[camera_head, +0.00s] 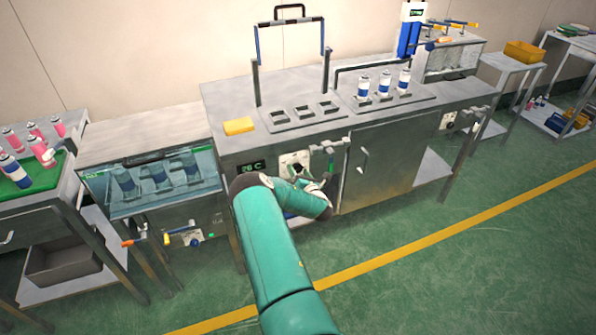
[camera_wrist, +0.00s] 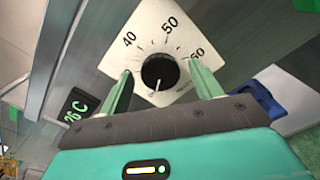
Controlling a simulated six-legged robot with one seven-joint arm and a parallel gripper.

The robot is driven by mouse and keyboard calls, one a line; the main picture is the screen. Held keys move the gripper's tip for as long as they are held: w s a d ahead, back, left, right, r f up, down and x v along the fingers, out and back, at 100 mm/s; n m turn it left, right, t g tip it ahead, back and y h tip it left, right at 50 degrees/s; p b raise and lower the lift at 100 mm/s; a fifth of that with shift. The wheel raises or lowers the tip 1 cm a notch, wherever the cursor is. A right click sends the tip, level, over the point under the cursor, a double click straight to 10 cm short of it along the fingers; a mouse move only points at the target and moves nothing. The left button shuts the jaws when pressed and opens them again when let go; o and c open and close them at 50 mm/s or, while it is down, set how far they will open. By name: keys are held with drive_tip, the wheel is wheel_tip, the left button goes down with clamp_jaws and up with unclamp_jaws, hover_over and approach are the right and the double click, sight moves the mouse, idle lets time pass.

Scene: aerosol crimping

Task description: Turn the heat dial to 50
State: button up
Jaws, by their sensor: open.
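The heat dial (camera_wrist: 160,71) is a round black knob on a white square plate (camera_wrist: 146,32) with 40, 50 and 60 printed round it. A pale pointer mark on the knob faces the bottom of the wrist view, away from the 50 at the top. My gripper (camera_wrist: 160,68) is open, with one green finger on each side of the knob and a gap showing to each. In the head view the plate (camera_head: 290,158) is on the bench front, and my arm partly hides the dial. A dark display (camera_head: 250,167) left of it shows a reading ending in "6 C".
The steel bench (camera_head: 225,100) carries a yellow block (camera_head: 238,126), square wells and several blue-and-white cans (camera_head: 384,84). Grey valves and pipes (camera_head: 328,147) stick out just right of the dial. A water bath (camera_head: 150,180) stands at left.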

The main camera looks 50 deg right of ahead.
drive_tip(key=shift+w+d, duration=0.35)
drive_tip(key=shift+w, duration=0.3)
drive_tip(key=c, duration=1)
drive_tip(key=shift+o, duration=0.2)
